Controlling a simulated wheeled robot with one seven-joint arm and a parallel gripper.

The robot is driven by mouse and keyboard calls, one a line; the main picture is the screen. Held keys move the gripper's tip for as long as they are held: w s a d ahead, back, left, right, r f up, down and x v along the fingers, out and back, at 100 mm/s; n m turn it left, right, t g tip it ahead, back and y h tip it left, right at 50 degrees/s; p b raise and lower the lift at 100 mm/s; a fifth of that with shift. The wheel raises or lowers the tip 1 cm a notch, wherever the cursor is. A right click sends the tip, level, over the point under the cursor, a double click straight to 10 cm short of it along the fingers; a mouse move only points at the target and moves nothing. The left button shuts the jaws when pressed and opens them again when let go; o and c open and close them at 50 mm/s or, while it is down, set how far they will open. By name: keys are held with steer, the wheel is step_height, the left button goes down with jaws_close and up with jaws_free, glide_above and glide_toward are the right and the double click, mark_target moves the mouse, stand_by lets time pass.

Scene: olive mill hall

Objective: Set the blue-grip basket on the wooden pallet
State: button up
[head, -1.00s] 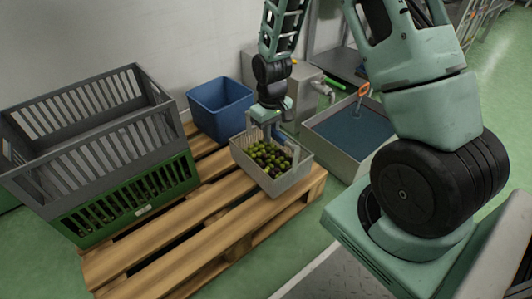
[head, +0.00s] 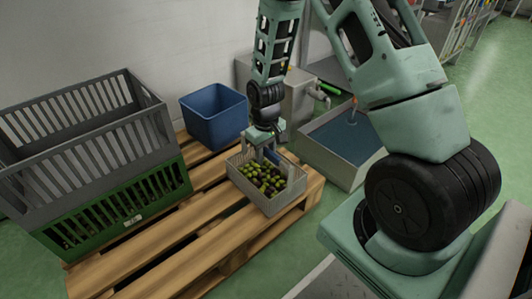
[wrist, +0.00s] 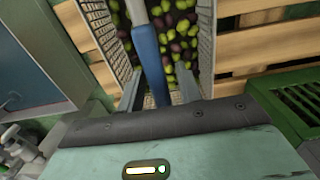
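The grey basket (head: 268,206) holds green and dark olives and appears to rest on the right end of the wooden pallet (head: 196,250). Its blue grip (head: 272,157) is partly hidden under my gripper in the head view. My gripper (head: 264,157) is low over the basket, pointing down. In the wrist view the blue grip (wrist: 150,65) runs between my gripper's two fingers (wrist: 158,92), with a gap on each side. The fingers are apart. The basket's mesh sides (wrist: 206,45) show in the wrist view. Its underside is hidden.
A grey slatted crate (head: 85,140) stacked on a green crate (head: 125,205) stands on the pallet's left. A blue bin (head: 215,118) stands behind the basket. A basin of dark liquid (head: 335,150) stands on the right. Pallet slats between crates and basket are bare.

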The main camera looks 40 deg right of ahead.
step_height(320, 180, up, 12)
steer(key=p, duration=0.8)
steer(key=s+a+r+n, duration=0.2)
steer(key=a+r, duration=0.3)
steer(key=a, duration=0.4)
steer(key=s+a+r+n, duration=0.2)
steer(key=s+a+r, duration=0.3)
steer(key=s, duration=0.5)
steer(key=s+a+r+n, duration=0.3)
steer(key=s+a+r, duration=0.3)
steer(key=s+a, duration=0.4)
steer(key=shift+s+a+r+y, duration=0.2)
steer(key=shift+s+a+y, duration=0.1)
steer(key=shift+s, duration=0.2)
